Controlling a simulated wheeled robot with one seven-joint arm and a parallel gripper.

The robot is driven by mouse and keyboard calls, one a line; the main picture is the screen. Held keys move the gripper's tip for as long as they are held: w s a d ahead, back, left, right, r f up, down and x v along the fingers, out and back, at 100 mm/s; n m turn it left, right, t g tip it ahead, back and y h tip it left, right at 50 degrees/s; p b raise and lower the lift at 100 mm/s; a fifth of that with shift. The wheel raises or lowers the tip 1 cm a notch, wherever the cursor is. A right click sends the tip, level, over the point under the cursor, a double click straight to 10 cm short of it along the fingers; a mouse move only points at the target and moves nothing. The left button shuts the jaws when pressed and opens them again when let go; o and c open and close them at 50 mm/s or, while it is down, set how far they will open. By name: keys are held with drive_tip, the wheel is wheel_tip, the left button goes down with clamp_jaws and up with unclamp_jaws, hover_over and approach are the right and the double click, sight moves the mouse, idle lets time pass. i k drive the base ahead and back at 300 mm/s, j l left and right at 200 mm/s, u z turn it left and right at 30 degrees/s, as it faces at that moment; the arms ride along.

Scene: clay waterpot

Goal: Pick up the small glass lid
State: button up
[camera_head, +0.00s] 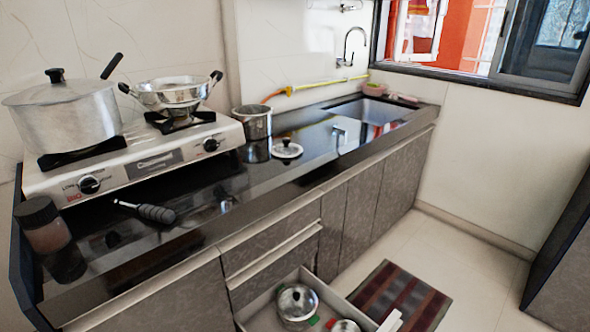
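A small round lid (286,149) with a pale rim, a darker see-through middle and a knob on top lies flat on the dark counter, knob up. It is right of the stove and in front of a steel pot. In the open drawer at the bottom, a pot with a shiny knobbed lid (297,301) stands, and a second round shiny thing (345,326) is cut off by the lower edge. My gripper is not clearly seen anywhere in this view.
The stove (150,160) bears a large lidded pot (63,110) and a two-handled pan (172,93). A steel pot (252,122), a black-handled tool (150,211) and a jar (43,224) stand or lie on the counter. The open drawer (262,305) juts out below. The sink (370,110) is farther right.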

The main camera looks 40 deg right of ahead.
sight(286, 149)
drive_tip(key=l, duration=1.25)
drive_tip(key=i+l, duration=0.15)
drive_tip(key=l, duration=1.1)
drive_tip(key=u, duration=0.05)
